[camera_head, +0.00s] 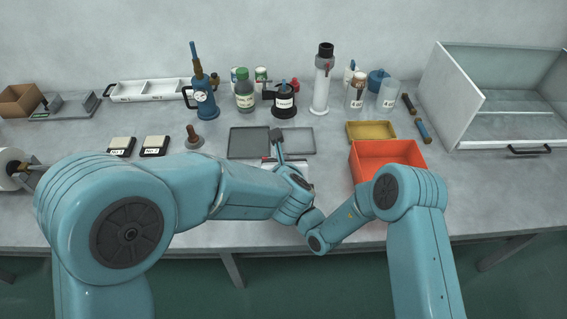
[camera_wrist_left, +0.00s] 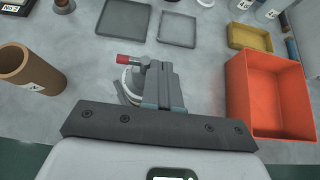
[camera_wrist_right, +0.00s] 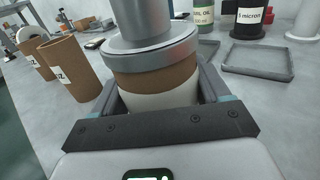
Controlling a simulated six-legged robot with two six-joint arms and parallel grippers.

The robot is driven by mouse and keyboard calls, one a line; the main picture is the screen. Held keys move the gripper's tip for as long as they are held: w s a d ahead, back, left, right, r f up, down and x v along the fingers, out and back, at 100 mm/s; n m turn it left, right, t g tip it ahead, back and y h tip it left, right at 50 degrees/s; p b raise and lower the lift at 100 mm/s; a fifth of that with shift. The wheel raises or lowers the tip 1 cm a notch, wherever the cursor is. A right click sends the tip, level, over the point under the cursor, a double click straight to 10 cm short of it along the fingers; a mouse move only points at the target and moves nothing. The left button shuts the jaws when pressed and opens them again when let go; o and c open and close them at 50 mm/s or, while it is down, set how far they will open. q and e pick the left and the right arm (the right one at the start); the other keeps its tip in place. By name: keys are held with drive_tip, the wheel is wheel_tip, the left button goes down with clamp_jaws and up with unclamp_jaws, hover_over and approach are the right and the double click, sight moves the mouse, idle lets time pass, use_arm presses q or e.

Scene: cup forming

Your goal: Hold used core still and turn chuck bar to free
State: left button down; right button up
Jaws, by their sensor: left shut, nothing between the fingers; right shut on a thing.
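The used core (camera_wrist_right: 150,80) is a brown tube with a white lower band, seen close in the right wrist view. My right gripper (camera_wrist_right: 160,105) is shut on it, with one finger on each side. A grey metal flange and cylinder (camera_wrist_right: 150,45) sit on top of the core. In the left wrist view, a red-tipped bar (camera_wrist_left: 128,58), apparently the chuck bar, shows beside my left gripper (camera_wrist_left: 161,68), which is shut and empty. I cannot tell whether they touch. A pale rounded edge (camera_wrist_left: 125,90) shows under the left fingers. In the head view my arms hide most of this spot.
An orange bin (camera_head: 390,152) stands close on the right, with a yellow tray (camera_head: 371,130) behind it. Flat grey trays (camera_head: 249,142) lie behind the work spot. Brown tubes (camera_wrist_right: 68,65) stand nearby. Bottles and a blue pump (camera_head: 203,98) line the back.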

use_arm(q)
drive_tip(key=shift+w+d+n+y, duration=0.2)
drive_tip(key=shift+n+y, duration=0.7)
drive_tip(key=shift+w+d+n+y, duration=0.15)
drive_tip(key=shift+d+n+y, duration=0.05)
drive_tip(key=shift+n+y, duration=0.35)
drive_tip(key=shift+w+d, duration=0.3)
drive_tip(key=shift+w, duration=0.25)
drive_tip(key=shift+d, duration=0.1)
idle(0.7)
drive_tip(key=shift+w, duration=0.85)
idle(1.4)
drive_tip(key=shift+s, duration=0.1)
idle(1.4)
